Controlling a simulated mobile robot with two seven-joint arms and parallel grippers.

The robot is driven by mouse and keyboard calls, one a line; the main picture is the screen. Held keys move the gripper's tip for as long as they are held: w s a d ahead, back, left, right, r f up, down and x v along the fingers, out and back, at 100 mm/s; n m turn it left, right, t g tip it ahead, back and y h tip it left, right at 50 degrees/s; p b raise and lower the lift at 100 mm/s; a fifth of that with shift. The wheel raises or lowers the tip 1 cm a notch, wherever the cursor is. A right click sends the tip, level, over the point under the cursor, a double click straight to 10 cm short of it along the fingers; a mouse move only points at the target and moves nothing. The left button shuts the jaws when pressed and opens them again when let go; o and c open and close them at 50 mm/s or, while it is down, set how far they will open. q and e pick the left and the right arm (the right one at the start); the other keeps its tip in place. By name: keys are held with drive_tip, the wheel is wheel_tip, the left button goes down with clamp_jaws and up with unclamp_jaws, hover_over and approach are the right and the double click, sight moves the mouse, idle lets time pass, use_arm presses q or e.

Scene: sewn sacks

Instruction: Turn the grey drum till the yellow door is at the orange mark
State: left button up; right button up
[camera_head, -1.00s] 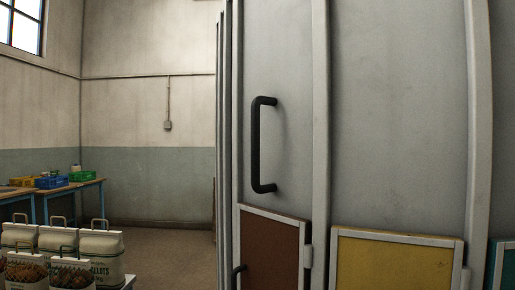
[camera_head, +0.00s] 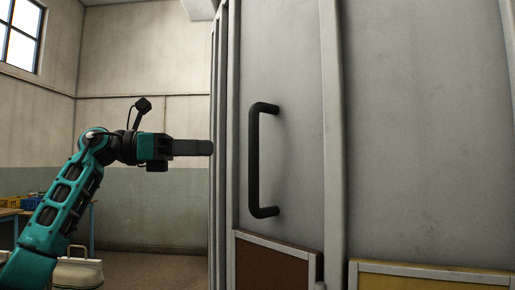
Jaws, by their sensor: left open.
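The grey drum (camera_head: 430,130) fills the right half of the head view, with upright ribs on its side. A black upright handle (camera_head: 254,165) stands on its face above a brown door (camera_head: 272,266). The yellow door (camera_head: 425,279) is to the right of the brown one, and only its top edge shows. The orange mark is not in view. My left gripper (camera_head: 208,148) is raised at the drum's left edge, left of the handle and apart from it. It is open and holds nothing visible. My right gripper is not in view.
A blue-legged table (camera_head: 92,225) with crates stands at the far left. Floor shows between the sack and the drum.

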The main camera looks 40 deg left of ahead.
use_arm(q)
drive_tip(key=shift+p+x, duration=2.25)
drive_tip(key=shift+x, duration=3.25)
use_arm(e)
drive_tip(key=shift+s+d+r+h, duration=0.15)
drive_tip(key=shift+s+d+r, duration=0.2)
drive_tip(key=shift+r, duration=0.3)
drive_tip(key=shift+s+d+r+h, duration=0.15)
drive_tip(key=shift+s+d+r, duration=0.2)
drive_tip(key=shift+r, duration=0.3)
use_arm(q)
drive_tip(key=shift+f, duration=0.1)
drive_tip(key=shift+c, duration=0.3)
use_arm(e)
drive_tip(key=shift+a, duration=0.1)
use_arm(q)
drive_tip(key=c, duration=0.3)
clamp_jaws()
